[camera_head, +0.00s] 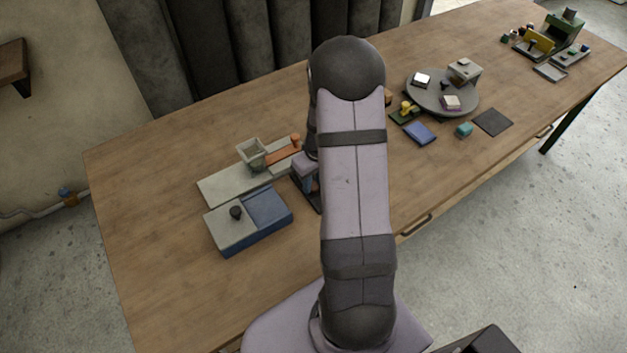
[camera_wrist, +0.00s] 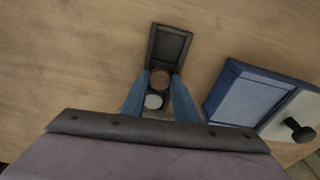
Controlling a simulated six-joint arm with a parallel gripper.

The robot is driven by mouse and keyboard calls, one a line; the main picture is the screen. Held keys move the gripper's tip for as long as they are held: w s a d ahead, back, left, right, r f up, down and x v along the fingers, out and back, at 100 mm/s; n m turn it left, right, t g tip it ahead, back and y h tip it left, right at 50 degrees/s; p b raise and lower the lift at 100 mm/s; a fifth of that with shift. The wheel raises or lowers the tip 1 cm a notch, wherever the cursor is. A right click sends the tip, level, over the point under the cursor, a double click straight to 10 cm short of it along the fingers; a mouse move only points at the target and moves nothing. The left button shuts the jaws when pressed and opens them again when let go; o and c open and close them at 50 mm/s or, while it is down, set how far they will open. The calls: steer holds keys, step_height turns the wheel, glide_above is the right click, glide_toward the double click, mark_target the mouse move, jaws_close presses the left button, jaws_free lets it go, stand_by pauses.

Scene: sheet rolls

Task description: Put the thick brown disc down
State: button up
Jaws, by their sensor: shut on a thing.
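In the wrist view, the thick brown disc (camera_wrist: 160,79) is between the two blue fingertips of my gripper (camera_wrist: 162,75), which is shut on it. The disc overlaps the near end of a dark, rimmed, shallow tray (camera_wrist: 170,27). I cannot tell whether it touches the tray or hangs above it. A pale grey round piece (camera_wrist: 153,101) shows between the fingers, below the disc in the picture. In the head view my gripper (camera_head: 309,188) is low over the table, left of my arm, and the disc cannot be made out.
A blue and grey box with a black knob (camera_head: 237,213) stands left of my gripper; it also shows in the wrist view (camera_wrist: 250,98). Behind it is a pale board (camera_head: 222,187) with a square cup (camera_head: 252,153). A round turntable (camera_head: 425,97) stands farther right. The front-left table is clear.

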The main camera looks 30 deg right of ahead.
steer(key=shift+f, duration=0.1)
steer(key=o, duration=1.1)
steer(key=shift+s+f, duration=0.1)
steer(key=shift+s, duration=0.05)
